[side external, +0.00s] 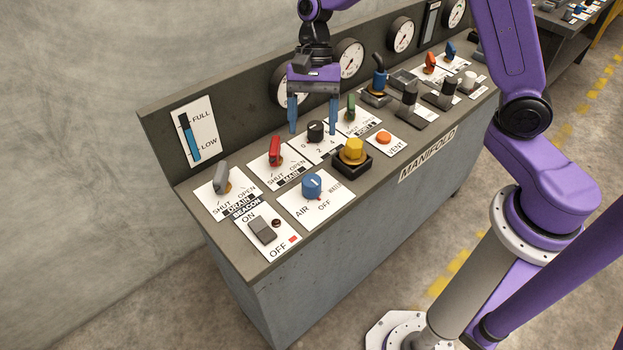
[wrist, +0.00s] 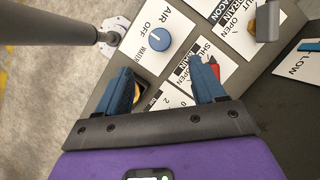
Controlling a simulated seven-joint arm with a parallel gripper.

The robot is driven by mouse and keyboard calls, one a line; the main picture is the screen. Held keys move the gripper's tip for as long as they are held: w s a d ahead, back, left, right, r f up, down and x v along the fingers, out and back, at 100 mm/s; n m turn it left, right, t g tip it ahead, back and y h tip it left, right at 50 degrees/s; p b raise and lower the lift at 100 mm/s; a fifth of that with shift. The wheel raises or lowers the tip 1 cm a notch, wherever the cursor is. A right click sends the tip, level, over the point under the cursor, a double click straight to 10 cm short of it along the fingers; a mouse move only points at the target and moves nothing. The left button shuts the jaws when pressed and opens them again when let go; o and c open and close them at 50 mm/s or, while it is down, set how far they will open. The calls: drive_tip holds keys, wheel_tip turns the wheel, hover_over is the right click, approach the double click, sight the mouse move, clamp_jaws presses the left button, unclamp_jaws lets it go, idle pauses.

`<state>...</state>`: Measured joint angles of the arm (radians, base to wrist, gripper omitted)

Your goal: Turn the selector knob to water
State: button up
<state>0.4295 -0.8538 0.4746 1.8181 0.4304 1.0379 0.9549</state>
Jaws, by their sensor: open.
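The selector knob (side external: 312,187) is a round blue knob on a white plate near the panel's front edge. The plate carries the words AIR, OFF and a third word that reads as WATER in the wrist view. The knob also shows in the wrist view (wrist: 160,40), beyond the fingertips. I cannot tell for sure which word it points to. My gripper (side external: 313,125) is open and empty, with blue fingers pointing down. It hangs above the panel, behind the knob in the side view and apart from it. Its fingers also show in the wrist view (wrist: 164,78).
A beacon rocker switch (side external: 262,230) is at front left. Gauges (side external: 349,58) line the back wall of the panel.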

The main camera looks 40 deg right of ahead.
sight(311, 180)
drive_tip(key=x, duration=1.3)
drive_tip(key=shift+c, duration=0.4)
drive_tip(key=c, duration=1)
